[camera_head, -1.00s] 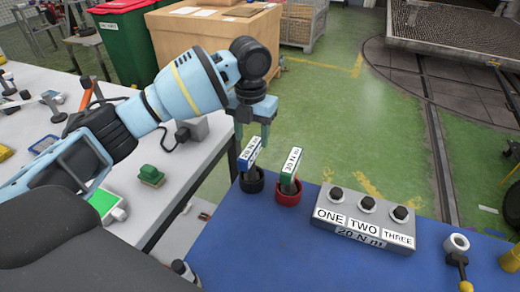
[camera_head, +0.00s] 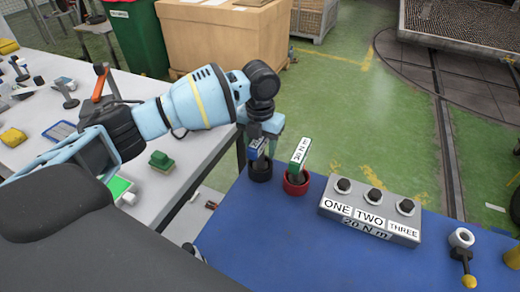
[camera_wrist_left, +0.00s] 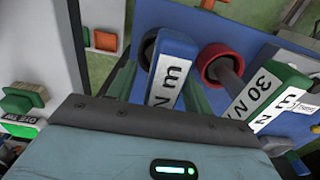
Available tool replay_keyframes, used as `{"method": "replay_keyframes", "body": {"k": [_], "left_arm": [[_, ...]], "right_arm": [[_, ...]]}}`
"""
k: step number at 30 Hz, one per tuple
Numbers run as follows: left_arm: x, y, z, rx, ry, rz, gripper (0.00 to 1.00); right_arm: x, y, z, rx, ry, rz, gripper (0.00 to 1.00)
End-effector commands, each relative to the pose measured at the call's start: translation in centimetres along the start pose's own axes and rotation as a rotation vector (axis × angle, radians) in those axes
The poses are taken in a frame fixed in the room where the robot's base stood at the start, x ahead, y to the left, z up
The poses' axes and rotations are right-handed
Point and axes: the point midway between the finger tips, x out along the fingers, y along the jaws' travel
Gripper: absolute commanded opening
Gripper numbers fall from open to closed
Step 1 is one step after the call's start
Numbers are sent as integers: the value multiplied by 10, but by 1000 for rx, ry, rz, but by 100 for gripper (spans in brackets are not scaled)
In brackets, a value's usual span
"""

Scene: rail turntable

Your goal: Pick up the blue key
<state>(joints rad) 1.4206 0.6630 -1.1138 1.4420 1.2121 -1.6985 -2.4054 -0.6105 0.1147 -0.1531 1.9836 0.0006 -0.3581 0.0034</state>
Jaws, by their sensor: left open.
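The blue key (camera_head: 256,149) stands upright in a black round holder (camera_head: 261,172) on the blue table, partly hidden by my gripper in the head view. In the left wrist view the blue key (camera_wrist_left: 173,68) shows its white label between the two fingers. My left gripper (camera_head: 263,136) is open, pointing down over the key, with its fingers on either side of it. I cannot tell whether they touch it. My right gripper is not in view.
A green key (camera_head: 300,153) labelled 30 N m stands close by on the right in a red holder (camera_head: 296,183). A grey button box (camera_head: 370,212) is further right. A light table (camera_head: 195,165) with a green block (camera_head: 160,160) is on the left.

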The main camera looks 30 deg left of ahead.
Motion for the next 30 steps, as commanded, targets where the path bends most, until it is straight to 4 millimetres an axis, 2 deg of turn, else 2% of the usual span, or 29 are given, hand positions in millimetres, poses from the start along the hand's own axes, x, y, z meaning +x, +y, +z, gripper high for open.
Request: {"method": "replay_keyframes", "body": {"k": [8,20,30], "left_arm": [[4,0,0,1,-1,0,51],[4,0,0,1,-1,0,1],[1,0,1,1,-3,-1,0]], "right_arm": [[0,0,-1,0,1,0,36],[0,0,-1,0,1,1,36],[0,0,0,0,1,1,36]]}}
